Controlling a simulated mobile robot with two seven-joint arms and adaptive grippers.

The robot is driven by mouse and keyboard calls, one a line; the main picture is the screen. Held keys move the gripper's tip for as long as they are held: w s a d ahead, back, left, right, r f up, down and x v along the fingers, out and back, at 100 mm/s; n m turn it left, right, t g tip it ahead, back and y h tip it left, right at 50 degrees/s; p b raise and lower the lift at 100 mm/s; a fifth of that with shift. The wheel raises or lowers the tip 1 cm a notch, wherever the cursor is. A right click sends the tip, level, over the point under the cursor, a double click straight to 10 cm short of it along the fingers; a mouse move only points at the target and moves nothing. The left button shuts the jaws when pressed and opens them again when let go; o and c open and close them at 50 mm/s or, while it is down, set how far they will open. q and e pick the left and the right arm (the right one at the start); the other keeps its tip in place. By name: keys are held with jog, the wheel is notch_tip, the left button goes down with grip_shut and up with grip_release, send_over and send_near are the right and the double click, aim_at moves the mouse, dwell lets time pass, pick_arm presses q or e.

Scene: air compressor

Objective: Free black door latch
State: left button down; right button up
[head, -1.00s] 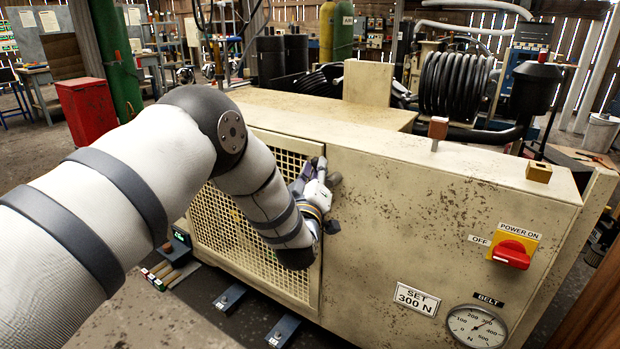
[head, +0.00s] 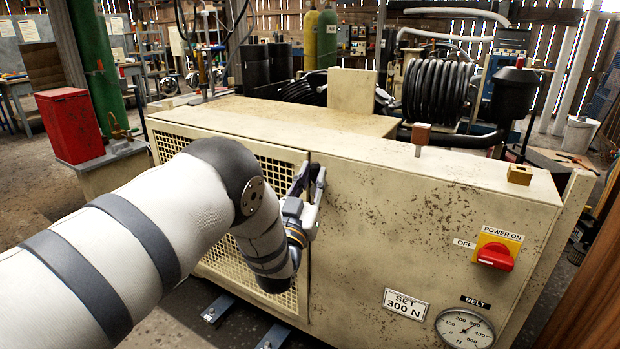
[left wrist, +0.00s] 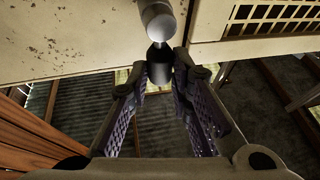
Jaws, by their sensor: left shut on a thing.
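The beige compressor housing (head: 430,215) has a mesh door (head: 215,160) on its front left, which looks flush with the panel. My left gripper (head: 308,175) is at the door's right edge, with its fingers pointing up. In the left wrist view, my left gripper (left wrist: 161,76) has its fingertips on both sides of the black latch (left wrist: 160,68), shut on it. A grey metal cylinder (left wrist: 157,20) shows just above the black piece there. In the head view the fingers mostly hide the latch. My right gripper is in neither view.
A red power switch (head: 495,256), a SET 300 N plate (head: 404,303) and a belt gauge (head: 465,327) are on the front panel's right. A red cabinet (head: 70,125) stands at the left.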

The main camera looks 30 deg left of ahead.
pick_arm(q)
jog(key=shift+d+m, duration=0.1)
jog(key=shift+m, duration=0.3)
jog(key=c, duration=1.4)
grip_release()
jog(key=shift+c, duration=0.2)
jog(key=v, duration=1.2)
jog(key=shift+f, duration=0.1)
